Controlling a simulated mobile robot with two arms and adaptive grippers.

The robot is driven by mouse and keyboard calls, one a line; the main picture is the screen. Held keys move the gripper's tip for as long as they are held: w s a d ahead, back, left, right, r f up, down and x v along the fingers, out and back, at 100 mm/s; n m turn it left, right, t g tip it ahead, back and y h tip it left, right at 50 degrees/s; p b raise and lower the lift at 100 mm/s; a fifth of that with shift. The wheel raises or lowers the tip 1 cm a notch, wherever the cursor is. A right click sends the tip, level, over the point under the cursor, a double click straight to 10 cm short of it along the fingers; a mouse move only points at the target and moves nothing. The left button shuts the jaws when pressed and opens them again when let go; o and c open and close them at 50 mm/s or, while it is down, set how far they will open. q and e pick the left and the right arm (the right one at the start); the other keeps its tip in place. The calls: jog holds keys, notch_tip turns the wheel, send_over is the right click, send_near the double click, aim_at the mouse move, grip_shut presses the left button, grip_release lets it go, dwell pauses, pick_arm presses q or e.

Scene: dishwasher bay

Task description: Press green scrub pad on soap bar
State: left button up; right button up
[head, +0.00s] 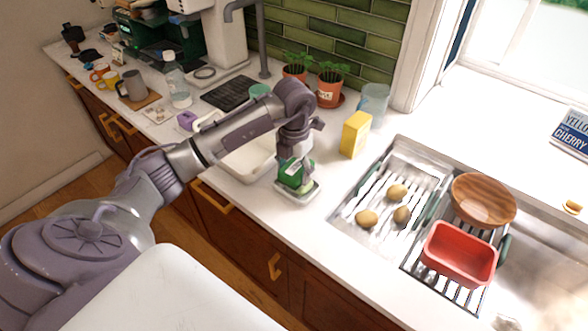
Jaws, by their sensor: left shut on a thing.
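My left gripper (293,155) comes in from the left and points down over the counter. It is shut on the green scrub pad (291,174). The pad is just above or touching a pale soap bar (305,187); I cannot tell which. The bar lies in a small light soap dish (299,197) near the counter's front edge, and the pad and gripper partly hide it. My right gripper is not in view.
A yellow box (355,134) stands right of the dish. A small white basin (246,165) lies behind my left arm. To the right, a drainer holds potatoes (397,192), a red tub (459,254) and a wooden bowl (484,199). Potted plants (330,84) stand behind.

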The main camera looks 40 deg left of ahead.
aim_at(294, 168)
pick_arm(q)
jog(key=shift+f+b, duration=0.45)
jog(key=shift+f, duration=0.1)
dwell(1.4)
jog(key=shift+r+p, duration=2.35)
jog(key=shift+r, duration=1.2)
